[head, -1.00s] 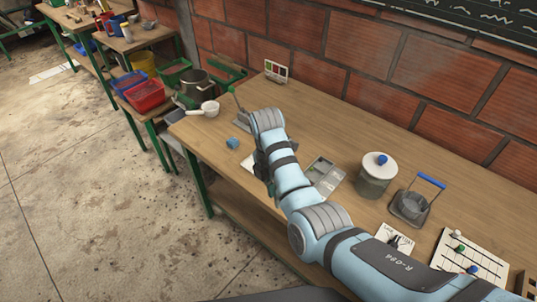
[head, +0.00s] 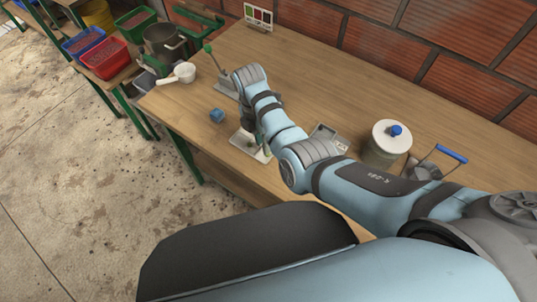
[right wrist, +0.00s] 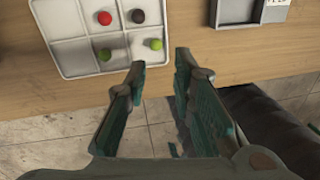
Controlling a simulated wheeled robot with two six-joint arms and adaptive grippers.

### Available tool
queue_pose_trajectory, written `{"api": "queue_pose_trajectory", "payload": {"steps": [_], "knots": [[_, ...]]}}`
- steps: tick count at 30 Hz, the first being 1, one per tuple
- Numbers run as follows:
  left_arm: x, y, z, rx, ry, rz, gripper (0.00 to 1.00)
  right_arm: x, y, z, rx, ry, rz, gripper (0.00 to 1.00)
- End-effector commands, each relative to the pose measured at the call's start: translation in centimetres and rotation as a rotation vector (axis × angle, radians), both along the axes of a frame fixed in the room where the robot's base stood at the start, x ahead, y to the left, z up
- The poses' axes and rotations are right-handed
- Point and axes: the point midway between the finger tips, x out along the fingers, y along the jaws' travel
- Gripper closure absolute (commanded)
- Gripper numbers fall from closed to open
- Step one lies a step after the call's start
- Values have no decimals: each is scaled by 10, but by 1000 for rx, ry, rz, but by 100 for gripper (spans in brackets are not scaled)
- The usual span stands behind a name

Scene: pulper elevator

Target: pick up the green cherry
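In the right wrist view, a white sectioned tray (right wrist: 75,62) holds a red cherry (right wrist: 104,18), a dark cherry (right wrist: 137,16) and two green ones. One green cherry (right wrist: 156,44) is at the tray's right edge, just beyond the gap between my fingertips; the other green cherry (right wrist: 104,54) is further left. My right gripper (right wrist: 160,60) is open and empty, close to the tray's near right corner. In the head view, the tray (head: 262,155) lies at the table's front edge, partly hidden by my right arm. My left gripper is not in view.
A blue cube (head: 217,115) and a white scoop (head: 180,73) are on the table (head: 300,65) left of my arm. A lidded jar (head: 386,143) and a grey box (head: 328,138) stand to the right. The back middle is clear.

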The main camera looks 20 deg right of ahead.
Motion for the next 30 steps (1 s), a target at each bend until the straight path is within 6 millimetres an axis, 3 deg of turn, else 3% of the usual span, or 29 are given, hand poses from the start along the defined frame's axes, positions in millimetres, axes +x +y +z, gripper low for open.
{"api": "queue_pose_trajectory", "payload": {"steps": [5, 9, 15, 20, 30], "knots": [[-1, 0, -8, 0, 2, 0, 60, -5, -7, -32, -2, 3, -1, 77], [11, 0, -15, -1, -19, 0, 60, -7, -9, -53, -1, 1, -2, 77], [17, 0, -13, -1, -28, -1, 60, -8, -9, -53, -1, 2, -1, 77], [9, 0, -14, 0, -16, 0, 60, -8, -8, -52, -1, 1, 0, 95], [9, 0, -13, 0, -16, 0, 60, -7, -9, -51, -1, 1, -1, 96]]}}
